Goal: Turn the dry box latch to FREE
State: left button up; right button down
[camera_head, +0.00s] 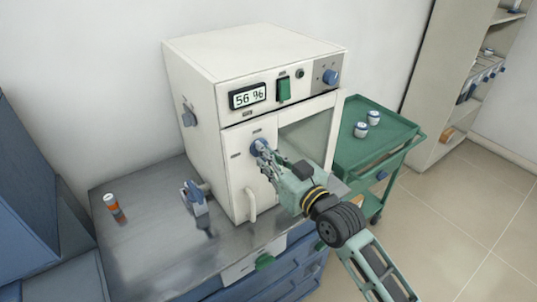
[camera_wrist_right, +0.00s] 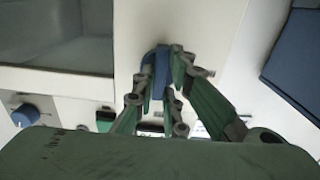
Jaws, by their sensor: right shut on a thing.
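The dry box (camera_head: 195,90) is a white cabinet on the metal bench, with a display reading 56 %. Its latch (camera_head: 257,146) is a blue knob on the front door, left of the window. My right gripper (camera_head: 264,154) is at the latch, its fingers closed around the blue part. In the right wrist view the gripper (camera_wrist_right: 161,92) has one finger on each side of the blue latch handle (camera_wrist_right: 160,62). The labels beside the latch are too small to read. My left gripper is not in view.
A white door handle (camera_head: 251,206) is below the latch. A blue-handled valve (camera_head: 194,197) and an orange-and-white bottle (camera_head: 114,207) stand on the bench (camera_head: 150,248). A green cart (camera_head: 372,155) holding two small jars (camera_head: 373,117) stands to the right. Blue drawers lie below.

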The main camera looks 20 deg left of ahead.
dwell(0.6)
jog(key=c, duration=1.8)
grip_release()
jog(key=v, duration=1.2)
